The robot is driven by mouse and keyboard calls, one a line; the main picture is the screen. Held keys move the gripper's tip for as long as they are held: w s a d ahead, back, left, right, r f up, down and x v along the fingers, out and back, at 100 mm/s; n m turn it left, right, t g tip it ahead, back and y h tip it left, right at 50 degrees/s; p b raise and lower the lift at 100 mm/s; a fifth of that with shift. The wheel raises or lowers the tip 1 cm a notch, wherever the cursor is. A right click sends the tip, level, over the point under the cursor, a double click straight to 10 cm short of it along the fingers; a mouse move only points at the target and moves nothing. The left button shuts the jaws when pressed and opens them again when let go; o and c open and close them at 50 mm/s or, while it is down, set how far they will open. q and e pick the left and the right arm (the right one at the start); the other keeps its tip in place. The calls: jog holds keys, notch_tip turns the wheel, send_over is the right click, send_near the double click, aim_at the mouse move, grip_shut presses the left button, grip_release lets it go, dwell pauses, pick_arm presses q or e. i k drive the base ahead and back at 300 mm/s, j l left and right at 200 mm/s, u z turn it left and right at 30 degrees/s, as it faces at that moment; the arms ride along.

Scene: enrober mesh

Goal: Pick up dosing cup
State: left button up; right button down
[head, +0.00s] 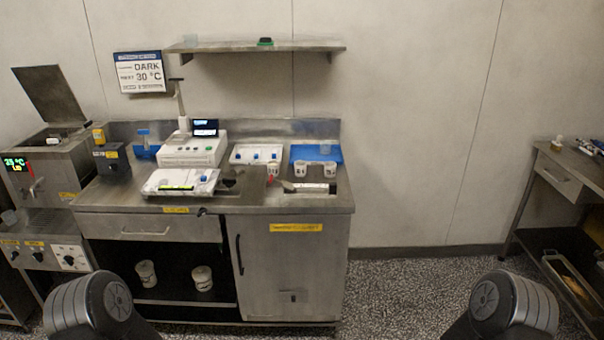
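Two small white cups with dark marks, a left one (300,169) and a right one (330,169), stand upright on the right part of the steel counter (262,202). A small clear cup (325,147) stands on or just at the blue tray (302,152) behind them. Another clear vessel (190,40) sits on the wall shelf. I cannot tell which of these is the dosing cup. Only rounded dark links of my two arms show at the bottom; neither gripper is in view.
A white device (192,150) with a screen and a flat white unit (181,182) fill the counter's left half. Two white tubs (146,273) (202,278) stand in the open bay below. A heated tank (50,165) is at left, a side table (570,167) at right.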

aim_at(273, 165)
jog(key=i+l, duration=0.3)
jog(key=i, duration=0.2)
jog(key=i+l, duration=0.3)
jog(key=i, duration=0.15)
jog(key=i+l, duration=0.3)
jog(key=i, duration=0.2)
jog(key=i+l, duration=0.65)
jog(key=i, duration=0.3)
jog(key=k+j+u, duration=0.45)
jog(key=i+l+z, duration=0.5)
jog(key=k+j, duration=0.05)
